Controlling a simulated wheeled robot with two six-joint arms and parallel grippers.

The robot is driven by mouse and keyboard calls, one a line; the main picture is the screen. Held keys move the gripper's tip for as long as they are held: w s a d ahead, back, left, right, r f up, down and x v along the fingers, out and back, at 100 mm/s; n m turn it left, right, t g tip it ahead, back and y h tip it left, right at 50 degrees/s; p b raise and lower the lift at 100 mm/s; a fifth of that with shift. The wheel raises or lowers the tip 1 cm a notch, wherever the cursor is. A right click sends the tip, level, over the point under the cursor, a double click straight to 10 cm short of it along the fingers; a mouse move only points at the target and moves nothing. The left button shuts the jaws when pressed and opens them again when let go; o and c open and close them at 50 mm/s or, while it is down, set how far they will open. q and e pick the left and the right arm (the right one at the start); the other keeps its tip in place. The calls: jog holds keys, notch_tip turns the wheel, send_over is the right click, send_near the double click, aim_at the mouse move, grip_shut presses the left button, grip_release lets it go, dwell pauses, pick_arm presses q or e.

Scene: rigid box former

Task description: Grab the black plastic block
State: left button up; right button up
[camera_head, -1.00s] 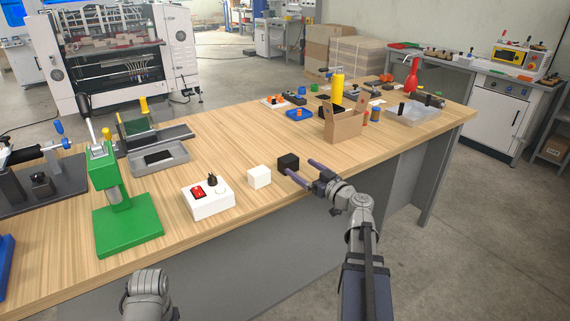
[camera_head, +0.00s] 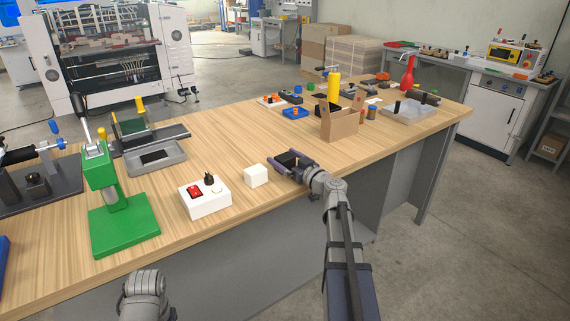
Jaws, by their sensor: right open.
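The black plastic block (camera_head: 287,158) sits on the wooden table near its front edge, to the right of a white cube (camera_head: 256,175). My right gripper (camera_head: 279,160) is at the block, its open fingers reaching left along the near and far sides of it. The block is partly hidden by the gripper, and I cannot tell whether the fingers touch it. Part of my left arm shows at the bottom left; its gripper is out of view.
A white switch box (camera_head: 205,200) with a red switch stands left of the cube. A green press (camera_head: 124,230) is farther left. An open cardboard box (camera_head: 340,125) stands behind and right of my right gripper. The table middle behind the block is clear.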

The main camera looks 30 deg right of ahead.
aim_at(285, 156)
jog(key=c, duration=1.4)
notch_tip(285, 156, up, 10)
jog(key=p, duration=1)
jog(key=shift+r, duration=0.15)
